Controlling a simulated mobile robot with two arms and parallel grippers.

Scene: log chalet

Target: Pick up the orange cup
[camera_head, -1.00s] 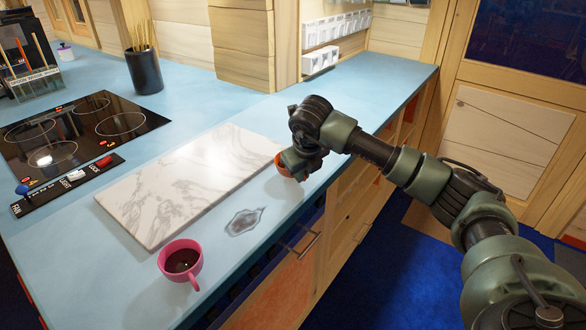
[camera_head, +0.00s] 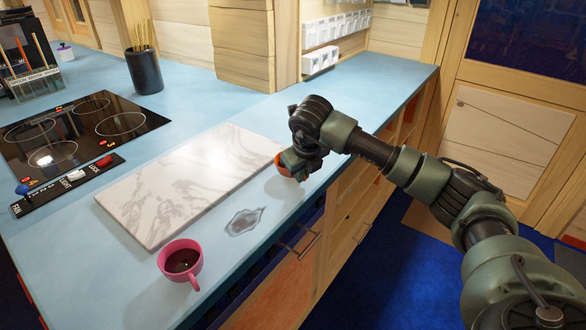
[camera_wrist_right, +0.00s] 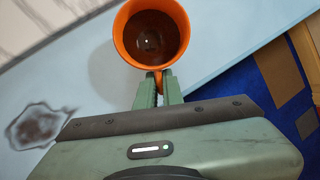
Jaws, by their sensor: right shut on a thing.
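The orange cup (camera_wrist_right: 151,32) holds dark liquid and shows at the top of the right wrist view, opening towards the camera. My right gripper (camera_wrist_right: 156,80) is shut on the cup near its handle side. In the head view the right gripper (camera_head: 296,165) is over the front part of the blue counter, and only a sliver of the orange cup (camera_head: 279,160) shows beside it. The gripper hides the rest of the cup. A faint shadow shows on the counter below it. My left gripper is not in view.
A marble board (camera_head: 190,180) lies left of the gripper on the blue counter (camera_head: 105,270). A pink cup (camera_head: 181,262) stands near the front edge, with a dark stain (camera_head: 244,221) close by. A black cooktop (camera_head: 75,130) and a dark stick holder (camera_head: 144,72) are further back.

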